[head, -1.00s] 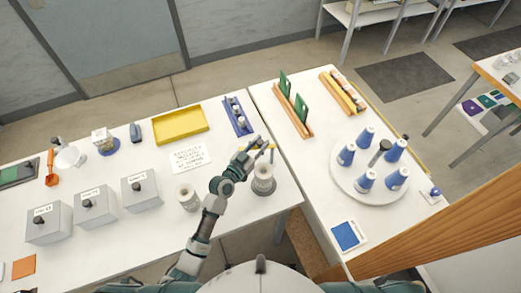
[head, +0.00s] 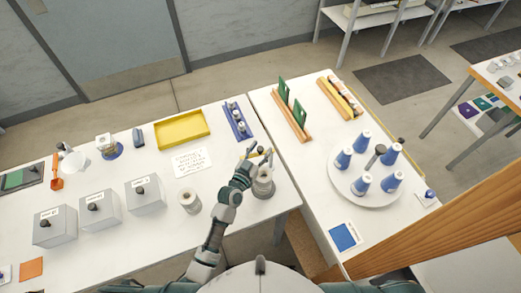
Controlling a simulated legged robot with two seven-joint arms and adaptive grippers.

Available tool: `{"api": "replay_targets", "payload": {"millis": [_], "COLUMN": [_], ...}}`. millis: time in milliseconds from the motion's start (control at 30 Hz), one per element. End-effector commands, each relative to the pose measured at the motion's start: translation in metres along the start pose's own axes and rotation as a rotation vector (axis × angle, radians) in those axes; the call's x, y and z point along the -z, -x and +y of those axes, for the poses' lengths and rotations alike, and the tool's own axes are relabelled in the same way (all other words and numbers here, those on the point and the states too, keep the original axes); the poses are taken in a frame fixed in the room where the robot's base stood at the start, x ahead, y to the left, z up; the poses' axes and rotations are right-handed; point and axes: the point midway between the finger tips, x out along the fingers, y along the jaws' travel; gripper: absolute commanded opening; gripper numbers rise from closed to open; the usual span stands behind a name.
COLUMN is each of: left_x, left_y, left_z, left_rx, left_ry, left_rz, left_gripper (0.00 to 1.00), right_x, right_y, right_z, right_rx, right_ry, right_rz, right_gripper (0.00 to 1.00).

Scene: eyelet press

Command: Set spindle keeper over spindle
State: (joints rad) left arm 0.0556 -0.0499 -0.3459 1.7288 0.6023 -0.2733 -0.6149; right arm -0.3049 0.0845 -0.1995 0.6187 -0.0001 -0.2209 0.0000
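My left gripper (head: 259,152) is above the back part of a grey spool stack (head: 263,184) near the right end of the left table. It appears shut on a small yellow bar with a dark knob, which I take as the spindle keeper (head: 257,155). The keeper is partly hidden by the fingers. It is just above the stack; whether it touches cannot be told. The spindle itself is hidden under the keeper and gripper. My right gripper is out of view.
A smaller pale spool (head: 189,200) stands left of my arm. Behind are a yellow tray (head: 182,129), a white text card (head: 190,162) and a blue rack (head: 238,120). Grey boxes (head: 145,196) stand left. The right table holds a round turntable (head: 366,198) with blue cones.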

Motion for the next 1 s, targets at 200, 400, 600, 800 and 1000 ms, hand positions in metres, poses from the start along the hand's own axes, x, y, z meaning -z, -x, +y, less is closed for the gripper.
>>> {"api": "replay_targets", "payload": {"millis": [200,400,600,800,1000], "left_x": [-0.001,-0.002,-0.002,-0.002,-0.001], "left_y": [0.007,0.045,0.088,0.114,0.119], "left_z": [0.000,0.000,0.001,0.000,0.000], "left_rx": [0.000,0.000,-0.001,0.000,0.000], "left_ry": [-0.001,-0.002,-0.001,0.000,0.000], "left_rz": [-0.001,-0.004,-0.003,-0.003,-0.001], "left_gripper": [0.53,0.53,0.53,0.53,0.53], "right_x": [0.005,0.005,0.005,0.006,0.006], "right_y": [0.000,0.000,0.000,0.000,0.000], "right_z": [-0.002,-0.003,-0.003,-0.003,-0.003], "right_rx": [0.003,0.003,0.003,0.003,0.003], "right_ry": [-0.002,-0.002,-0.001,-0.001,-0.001], "right_rz": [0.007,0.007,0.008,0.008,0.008], "right_gripper": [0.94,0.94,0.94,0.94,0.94]}}
